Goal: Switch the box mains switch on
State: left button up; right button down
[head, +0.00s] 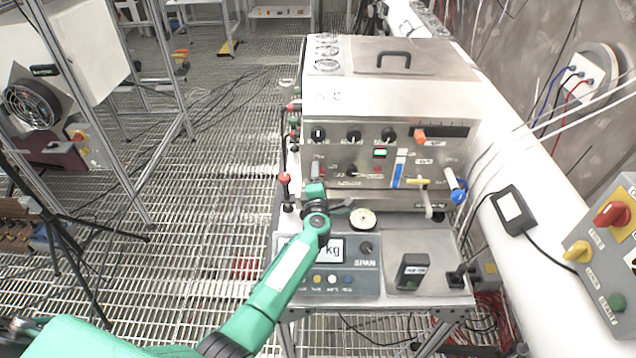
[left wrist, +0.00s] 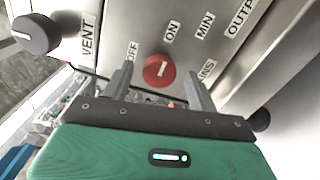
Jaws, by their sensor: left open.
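The steel box (head: 390,100) stands on the bench, its front panel set with knobs and labels. In the left wrist view the red round switch (left wrist: 158,70), with a white mark on its face, sits beside OFF and ON labels on that panel. I cannot tell for sure which label the mark points at. My left gripper (head: 338,204) is at the lower left of the box front. In the left wrist view its two open fingers (left wrist: 158,82) stand on either side of the red switch, with nothing held. I cannot tell whether they touch it. My right gripper is not in view.
A scale (head: 345,280) with a display and a round dial (head: 362,219) stand in front of the box. Black knobs (left wrist: 38,34) and valve handles (head: 428,200) stick out nearby. A white pipe (head: 560,230) runs along the right. The grating floor at left is mostly clear.

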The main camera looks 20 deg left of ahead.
pick_arm(q)
jog(key=b+v, duration=0.1)
jog(key=v, duration=1.1)
jog(key=shift+s+d, duration=0.15)
jog(key=shift+s, duration=0.15)
jog(key=shift+s+d, duration=0.15)
jog(key=shift+s, duration=0.45)
